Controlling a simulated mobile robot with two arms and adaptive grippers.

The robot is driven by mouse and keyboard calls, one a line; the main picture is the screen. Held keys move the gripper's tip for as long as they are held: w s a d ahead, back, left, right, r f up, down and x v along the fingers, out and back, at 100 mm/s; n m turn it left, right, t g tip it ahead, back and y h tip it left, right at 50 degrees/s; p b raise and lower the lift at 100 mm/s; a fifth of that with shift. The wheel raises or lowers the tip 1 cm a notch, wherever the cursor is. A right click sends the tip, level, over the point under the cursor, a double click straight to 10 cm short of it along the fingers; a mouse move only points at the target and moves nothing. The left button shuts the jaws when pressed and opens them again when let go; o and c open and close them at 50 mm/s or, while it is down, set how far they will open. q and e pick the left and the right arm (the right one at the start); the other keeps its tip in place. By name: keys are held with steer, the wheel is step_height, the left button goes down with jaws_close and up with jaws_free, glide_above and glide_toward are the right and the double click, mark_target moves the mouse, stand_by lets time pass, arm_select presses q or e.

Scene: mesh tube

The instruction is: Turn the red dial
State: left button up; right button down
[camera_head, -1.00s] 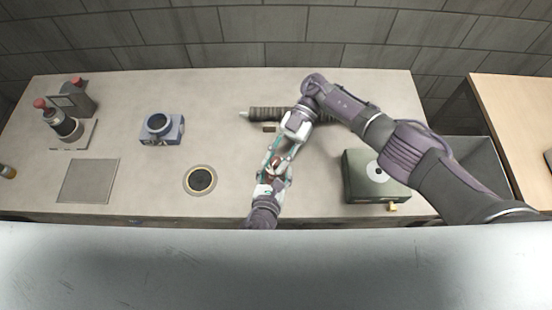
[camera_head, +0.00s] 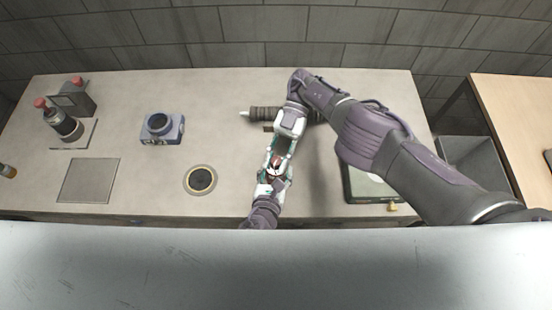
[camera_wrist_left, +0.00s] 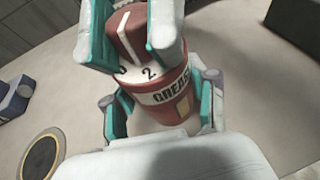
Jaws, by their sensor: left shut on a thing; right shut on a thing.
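The red dial (camera_wrist_left: 127,38) is a dark red knob with a white line across its top, in the left wrist view. It caps an upright-looking red and white canister (camera_wrist_left: 160,95) lettered "GREASE", with a 2 visible on its pale number band. My left gripper (camera_head: 273,178) is shut around the canister; its teal-edged fingers show on both sides in the left wrist view (camera_wrist_left: 160,103). My right gripper (camera_head: 280,152) comes from the back, with its fingers shut on opposite sides of the dial. In the head view the grippers mostly hide the canister.
A dark ribbed tube (camera_head: 267,114) lies behind the grippers. A blue device (camera_head: 161,128), a black-and-yellow ring (camera_head: 200,180), a grey plate (camera_head: 88,181) and a red-topped machine (camera_head: 66,124) stand to the left. My right arm partly covers a green box (camera_head: 368,187).

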mark_target(276, 161)
steer(key=c, duration=0.9)
jaws_free()
steer(key=shift+o, duration=0.2)
steer(key=shift+r, duration=0.1)
steer(key=shift+r, duration=4.95)
